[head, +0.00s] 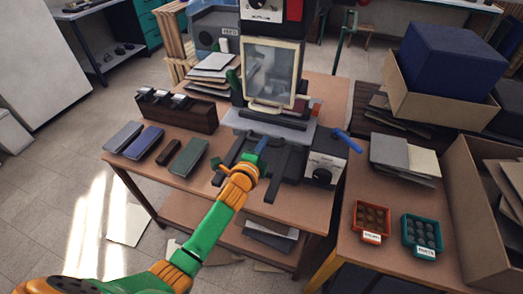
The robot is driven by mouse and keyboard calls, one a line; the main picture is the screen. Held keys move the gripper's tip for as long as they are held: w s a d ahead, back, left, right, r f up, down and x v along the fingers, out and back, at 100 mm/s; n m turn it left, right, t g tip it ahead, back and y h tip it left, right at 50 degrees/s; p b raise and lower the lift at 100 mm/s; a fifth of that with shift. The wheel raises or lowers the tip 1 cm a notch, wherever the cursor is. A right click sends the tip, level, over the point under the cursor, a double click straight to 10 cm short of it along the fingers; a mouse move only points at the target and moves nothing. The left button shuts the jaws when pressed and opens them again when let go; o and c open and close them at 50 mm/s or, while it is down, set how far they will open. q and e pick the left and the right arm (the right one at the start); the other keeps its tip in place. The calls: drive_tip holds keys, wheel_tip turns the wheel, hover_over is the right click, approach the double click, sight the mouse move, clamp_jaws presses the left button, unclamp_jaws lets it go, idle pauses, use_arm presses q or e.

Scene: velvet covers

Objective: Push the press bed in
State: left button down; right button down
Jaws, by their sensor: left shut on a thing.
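The press (246,62) stands at the back of the wooden table, with a pale framed clear guard in front. Its grey bed (300,132) shows below the guard, and dark rails (280,168) run from it toward the table's front edge. My left gripper (257,157) reaches in from the front, at the front middle of the bed between the rails. It is shut on a small blue handle (262,145) there. The jaws and wrist hide part of the handle and the bed's front. My right gripper is not in view.
A control box (324,166) with a blue lever (347,140) stands right of the rails. Covered blocks (187,157) and a dark rack (185,115) lie left. An orange tray (371,219) and teal tray (422,234) sit on the right table.

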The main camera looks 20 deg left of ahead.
use_arm(q)
drive_tip(key=shift+w, duration=0.65)
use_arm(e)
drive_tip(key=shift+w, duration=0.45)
use_arm(q)
drive_tip(key=c, duration=0.9)
unclamp_jaws()
drive_tip(key=shift+o, duration=0.2)
drive_tip(key=shift+a, duration=0.1)
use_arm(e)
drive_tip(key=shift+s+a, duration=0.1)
use_arm(q)
drive_tip(key=shift+s, duration=0.1)
drive_tip(key=p+v, duration=0.1)
drive_tip(key=v, duration=0.6)
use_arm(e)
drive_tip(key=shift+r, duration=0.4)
